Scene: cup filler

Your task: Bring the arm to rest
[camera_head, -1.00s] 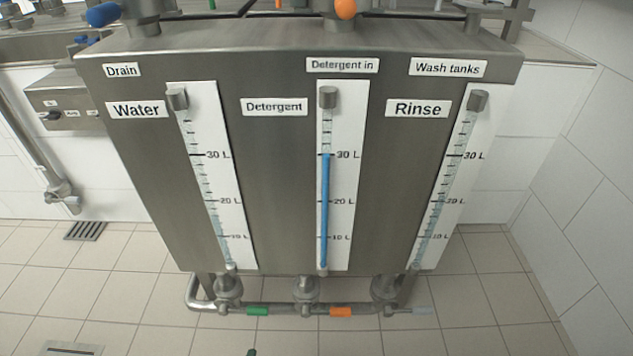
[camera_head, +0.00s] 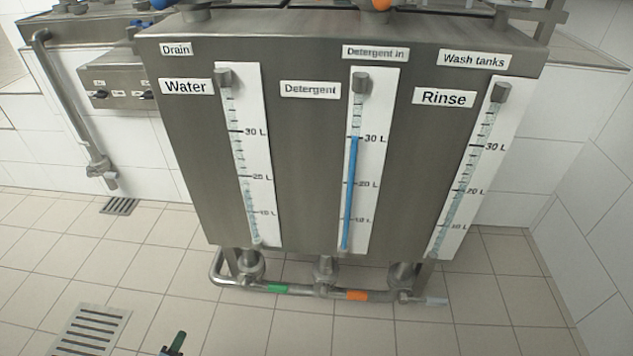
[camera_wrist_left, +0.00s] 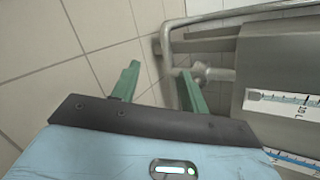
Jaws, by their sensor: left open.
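My left gripper (camera_head: 174,345) shows only as a small green and dark tip at the bottom edge of the head view, over the tiled floor. In the left wrist view the left gripper (camera_wrist_left: 158,82) has its two green fingers apart, with nothing between them but wall or floor tiles and pipework behind. The rest of the left arm is hidden in the head view. My right gripper is in neither view.
The steel tank (camera_head: 310,140) with Water, Detergent and Rinse gauges stands ahead. A pipe with green and orange bands (camera_head: 318,289) runs below it. A floor drain (camera_head: 90,328) lies at lower left. The control box (camera_head: 118,88) is left of the tank. Open floor lies in front.

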